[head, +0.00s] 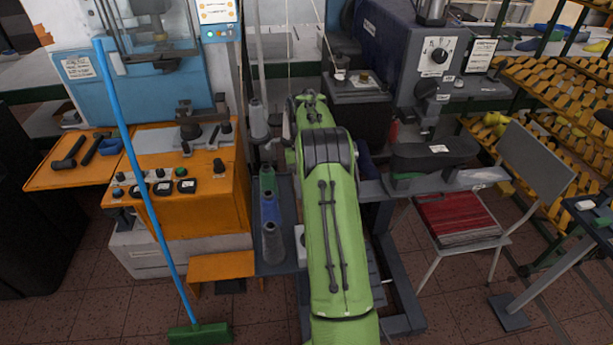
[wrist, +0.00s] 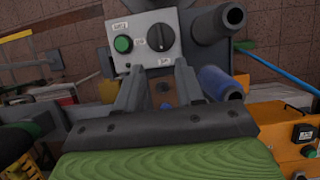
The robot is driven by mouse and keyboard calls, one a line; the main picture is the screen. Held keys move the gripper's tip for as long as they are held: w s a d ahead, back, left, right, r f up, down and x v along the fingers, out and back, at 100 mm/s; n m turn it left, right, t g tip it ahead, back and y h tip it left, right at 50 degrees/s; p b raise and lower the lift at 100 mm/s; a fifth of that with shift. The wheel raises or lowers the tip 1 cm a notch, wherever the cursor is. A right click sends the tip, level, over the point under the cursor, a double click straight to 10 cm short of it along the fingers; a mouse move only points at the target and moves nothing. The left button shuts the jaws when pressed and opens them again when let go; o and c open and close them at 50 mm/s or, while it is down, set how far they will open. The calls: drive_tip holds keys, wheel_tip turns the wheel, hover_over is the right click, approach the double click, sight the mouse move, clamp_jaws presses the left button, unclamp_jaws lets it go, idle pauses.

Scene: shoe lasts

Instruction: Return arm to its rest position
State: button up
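My green arm (head: 330,220) reaches away from me up the middle of the head view, among the machines. It hides my gripper there. In the wrist view my gripper (wrist: 158,67) shows two grey fingers standing apart with a gap between them. I see nothing held between them. A grey control box (wrist: 137,60) with a green button and a black knob lies just beyond the fingertips; I cannot tell the exact distance.
An orange machine (head: 200,195) and a blue broom (head: 140,170) stand left of my arm. Thread spools (head: 272,243) stand close to its left side. A grey machine (head: 440,55) is beyond it. A chair (head: 535,165) and racks of lasts (head: 560,90) are right.

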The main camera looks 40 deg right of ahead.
drive_tip(key=shift+v, duration=1.5)
